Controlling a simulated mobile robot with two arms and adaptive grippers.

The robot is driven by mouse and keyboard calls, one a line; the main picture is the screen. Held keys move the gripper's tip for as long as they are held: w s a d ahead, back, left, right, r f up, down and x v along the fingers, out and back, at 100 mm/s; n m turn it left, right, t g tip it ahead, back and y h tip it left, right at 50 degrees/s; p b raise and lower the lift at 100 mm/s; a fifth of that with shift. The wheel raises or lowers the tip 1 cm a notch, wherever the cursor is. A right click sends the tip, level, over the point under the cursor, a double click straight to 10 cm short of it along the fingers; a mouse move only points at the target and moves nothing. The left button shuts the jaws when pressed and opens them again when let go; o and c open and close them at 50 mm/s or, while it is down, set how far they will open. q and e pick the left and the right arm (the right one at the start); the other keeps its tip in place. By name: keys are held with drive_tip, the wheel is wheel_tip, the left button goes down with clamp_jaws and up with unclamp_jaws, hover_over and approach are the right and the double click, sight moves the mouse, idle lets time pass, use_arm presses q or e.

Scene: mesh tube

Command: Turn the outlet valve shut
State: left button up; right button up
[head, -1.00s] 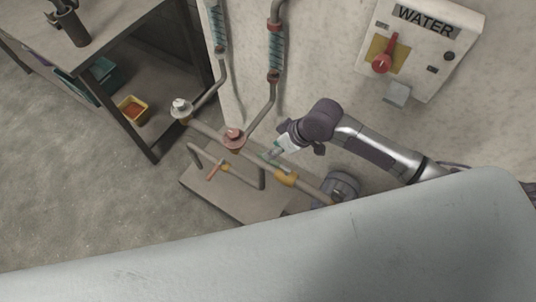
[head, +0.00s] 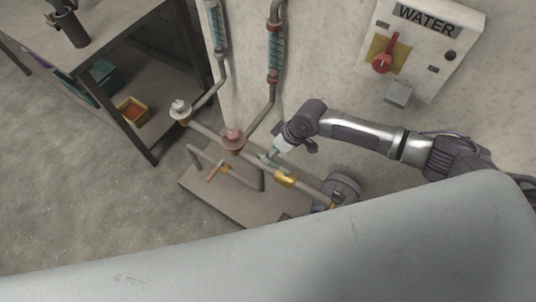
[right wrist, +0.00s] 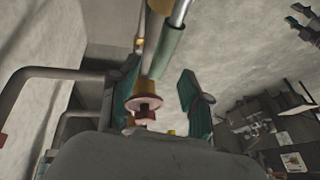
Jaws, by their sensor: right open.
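A low pipe rig (head: 262,158) stands by the wall. No label shows which is the outlet valve. My right gripper (head: 268,157) is at the main pipe, just right of the red knob. In the right wrist view its teal-padded fingers (right wrist: 159,82) are apart, with a pipe and a reddish knob with a brass collar (right wrist: 145,103) showing between them. Contact cannot be told. My left gripper is out of view.
A yellow fitting (head: 285,179) sits on the main pipe near a grey round unit (head: 343,186). A WATER panel (head: 425,45) with a red switch is on the wall. A workbench (head: 112,45) stands at left. Floor (head: 90,205) in front is clear.

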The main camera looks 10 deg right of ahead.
drive_tip(key=shift+x, duration=1.6)
clamp_jaws()
